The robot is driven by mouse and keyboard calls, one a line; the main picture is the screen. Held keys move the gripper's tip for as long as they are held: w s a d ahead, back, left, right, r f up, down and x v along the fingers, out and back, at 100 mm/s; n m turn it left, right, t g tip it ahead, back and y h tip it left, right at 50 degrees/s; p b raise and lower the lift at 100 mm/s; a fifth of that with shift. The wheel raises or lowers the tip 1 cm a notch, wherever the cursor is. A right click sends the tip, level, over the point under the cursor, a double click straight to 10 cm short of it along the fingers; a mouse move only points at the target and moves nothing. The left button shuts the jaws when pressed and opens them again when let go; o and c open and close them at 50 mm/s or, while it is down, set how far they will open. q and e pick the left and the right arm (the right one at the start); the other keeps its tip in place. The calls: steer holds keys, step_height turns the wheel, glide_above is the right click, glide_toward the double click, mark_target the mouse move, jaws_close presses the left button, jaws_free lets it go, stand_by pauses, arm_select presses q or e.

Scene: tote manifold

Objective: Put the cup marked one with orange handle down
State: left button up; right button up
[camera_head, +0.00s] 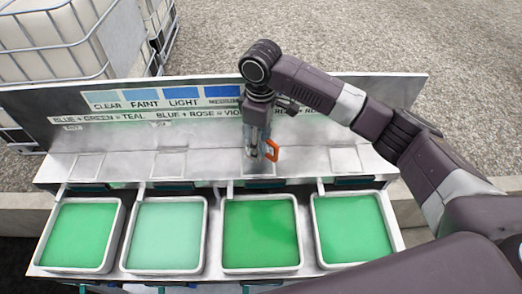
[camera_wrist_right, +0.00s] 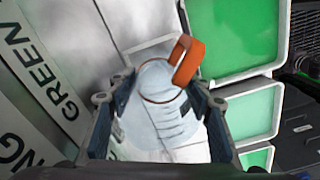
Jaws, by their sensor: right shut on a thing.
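The cup (camera_wrist_right: 152,125) is clear with an orange rim ring and an orange handle (camera_wrist_right: 187,60), and it shows between the fingers in the right wrist view. In the head view its orange handle (camera_head: 272,150) stands out to the right of the fingers. My right gripper (camera_head: 257,150) is shut on the cup above the grey metal shelf behind the third tray from the left. I cannot tell whether the cup touches the shelf. The number on the cup cannot be read. My left gripper is not in view.
Several trays of green liquid line the front, including the leftmost (camera_head: 78,236), a paler one (camera_head: 166,235), the third (camera_head: 261,234) and the rightmost (camera_head: 352,228). A backboard (camera_head: 110,120) with colour labels stands behind the shelf (camera_head: 115,167). A caged white tank (camera_head: 45,40) is at back left.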

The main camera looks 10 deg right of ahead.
mark_target(261, 163)
steer(key=shift+f+p, duration=0.6)
steer(key=shift+f, duration=1.95)
steer(key=o, duration=0.9)
steer(key=shift+f, duration=0.1)
steer(key=shift+c, duration=0.2)
step_height(261, 163, up, 12)
steer(key=b, duration=0.4)
steer(key=shift+a+f, duration=0.1)
steer(key=shift+f, duration=0.1)
steer(key=shift+r, duration=0.35)
